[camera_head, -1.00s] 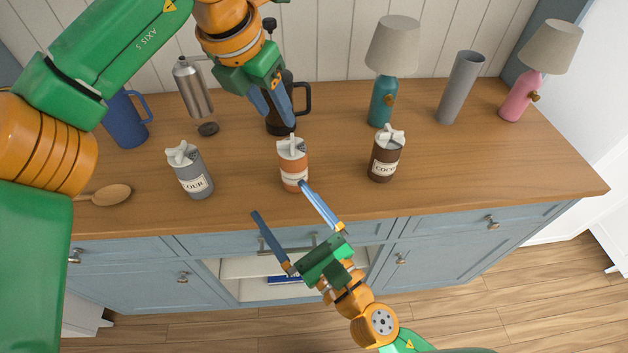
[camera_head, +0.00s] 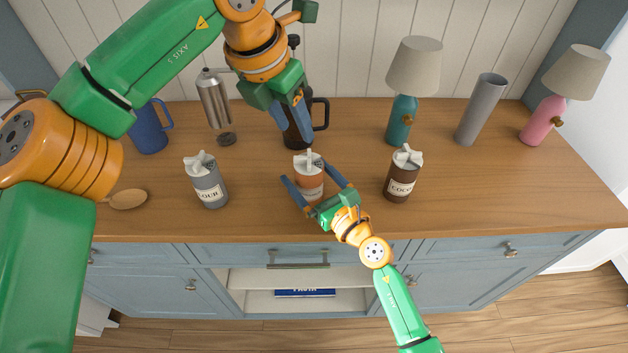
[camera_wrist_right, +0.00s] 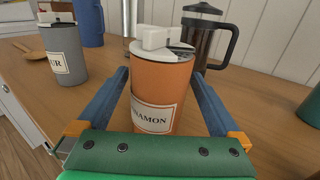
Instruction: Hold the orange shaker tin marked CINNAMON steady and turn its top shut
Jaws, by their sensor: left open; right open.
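The orange shaker tin (camera_head: 309,188) stands upright on the wooden counter, with a white top that has a raised cross-shaped grip. In the right wrist view the tin (camera_wrist_right: 164,85) shows a label ending in "NAMON", and a dark gap shows in its white top (camera_wrist_right: 162,48). My right gripper (camera_head: 315,183) is open, with its blue fingers on either side of the tin's body; I cannot tell whether they touch it. My left gripper (camera_head: 292,124) is open above and behind the tin, pointing down, apart from the top.
A grey FLOUR tin (camera_head: 207,184) stands left and a brown COCOA tin (camera_head: 402,178) right. A dark French press (camera_head: 298,132) stands close behind the orange tin, near my left gripper.

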